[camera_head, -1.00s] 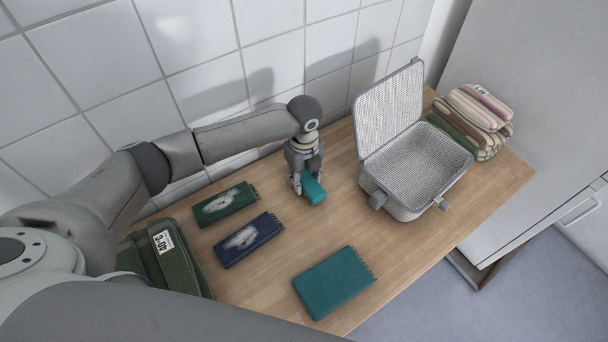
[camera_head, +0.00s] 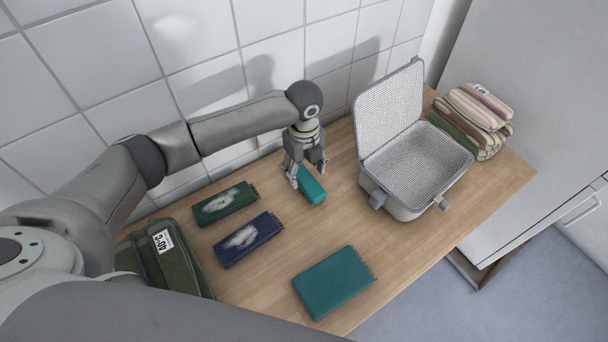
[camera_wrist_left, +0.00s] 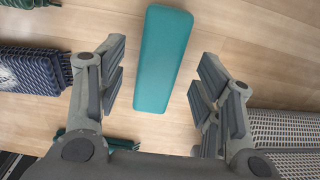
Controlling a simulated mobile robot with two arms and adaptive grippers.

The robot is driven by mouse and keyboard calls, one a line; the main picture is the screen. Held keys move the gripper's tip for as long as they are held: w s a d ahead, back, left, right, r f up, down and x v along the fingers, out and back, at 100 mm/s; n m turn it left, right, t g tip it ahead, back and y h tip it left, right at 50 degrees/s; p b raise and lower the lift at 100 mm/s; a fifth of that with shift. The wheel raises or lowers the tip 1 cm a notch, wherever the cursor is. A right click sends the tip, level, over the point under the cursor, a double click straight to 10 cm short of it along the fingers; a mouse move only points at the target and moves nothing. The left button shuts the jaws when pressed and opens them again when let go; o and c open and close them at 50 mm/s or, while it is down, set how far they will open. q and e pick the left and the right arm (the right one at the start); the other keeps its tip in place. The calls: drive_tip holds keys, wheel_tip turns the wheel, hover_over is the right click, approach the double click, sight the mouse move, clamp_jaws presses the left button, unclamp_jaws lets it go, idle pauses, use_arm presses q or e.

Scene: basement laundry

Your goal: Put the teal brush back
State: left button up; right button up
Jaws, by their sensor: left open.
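The teal brush (camera_head: 313,188) is a plain teal block lying on the wooden table. My left gripper (camera_head: 308,177) is open just above it. In the left wrist view the teal brush (camera_wrist_left: 162,60) lies between the spread fingers, with a gap on both sides. No bristles show on it. A bare teal fringed mat (camera_head: 333,282) lies nearer the table's front edge. My right gripper is not in view.
A green mat (camera_head: 245,191) and a navy mat (camera_head: 267,242), both with whitish patches, lie to the left. An open, empty grey case (camera_head: 402,212) stands right. Folded striped cloths (camera_head: 490,100) and a dark green bundle (camera_head: 190,276) sit at the ends.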

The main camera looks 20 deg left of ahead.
sight(304, 177)
use_arm(q)
wheel_tip(304, 177, up, 9)
drive_tip(key=shift+f, duration=0.15)
drive_tip(key=shift+s+f, duration=0.1)
idle(0.5)
